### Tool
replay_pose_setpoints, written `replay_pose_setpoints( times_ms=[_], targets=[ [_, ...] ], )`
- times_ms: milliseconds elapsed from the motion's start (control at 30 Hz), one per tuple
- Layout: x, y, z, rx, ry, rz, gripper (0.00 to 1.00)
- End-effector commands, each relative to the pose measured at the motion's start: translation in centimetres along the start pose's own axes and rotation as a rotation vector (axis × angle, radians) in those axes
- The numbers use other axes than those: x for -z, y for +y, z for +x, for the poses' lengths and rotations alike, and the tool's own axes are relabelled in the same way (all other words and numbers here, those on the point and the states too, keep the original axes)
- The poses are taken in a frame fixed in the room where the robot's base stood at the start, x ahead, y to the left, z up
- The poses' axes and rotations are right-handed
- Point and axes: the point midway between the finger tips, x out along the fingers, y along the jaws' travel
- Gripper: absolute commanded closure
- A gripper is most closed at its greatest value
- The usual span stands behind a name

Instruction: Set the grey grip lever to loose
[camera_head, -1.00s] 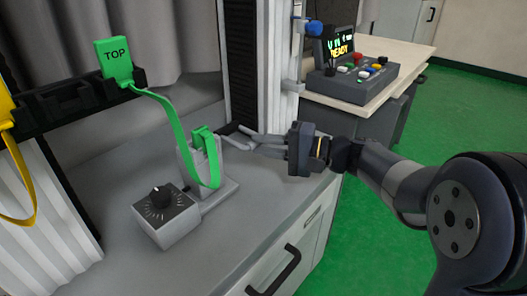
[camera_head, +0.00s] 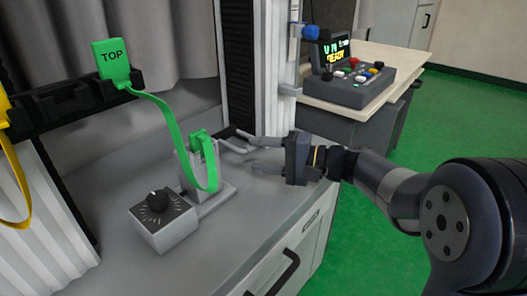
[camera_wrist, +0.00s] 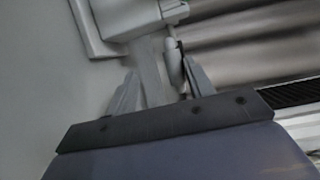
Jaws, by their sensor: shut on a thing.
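The grey clamp stand (camera_head: 190,172) stands on the counter, with a green strap (camera_head: 180,140) hanging through its green top piece (camera_head: 200,140). My gripper (camera_head: 246,152) is just right of the stand, reaching in from the right. In the wrist view the grey grip lever (camera_wrist: 174,65) shows as a rounded handle beside a flat grey bar, between my fingers (camera_wrist: 160,88). My gripper is shut on the lever. The fingers partly hide the lever in the head view, and its setting cannot be read.
A grey box with a black dial (camera_head: 157,199) sits in front of the stand. A button console (camera_head: 350,82) stands on a table behind. The counter front is clear.

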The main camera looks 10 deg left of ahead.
Motion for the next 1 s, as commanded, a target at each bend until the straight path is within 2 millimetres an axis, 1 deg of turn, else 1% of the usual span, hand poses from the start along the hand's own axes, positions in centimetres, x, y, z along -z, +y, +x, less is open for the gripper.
replay_pose_setpoints(
  times_ms=[33,233,333,467,700,800,900,1000],
  targets=[
    [0.0,0.7,0.1,-0.012,-0.001,0.009,0.6],
    [0.0,0.6,0.0,-0.011,-0.001,0.008,0.6],
    [0.0,0.4,-0.7,-0.011,0.001,0.008,0.6],
    [0.1,0.2,-2.7,-0.009,0.004,0.008,0.6],
    [0.0,-0.1,-7.5,-0.003,0.005,0.006,0.6],
    [0.0,-0.1,-9.0,-0.002,0.004,0.005,0.6],
    [0.0,-0.1,-10.1,-0.001,0.002,0.002,0.6],
    [-0.1,-0.1,-10.7,-0.001,0.001,0.001,0.6]
  ],
)
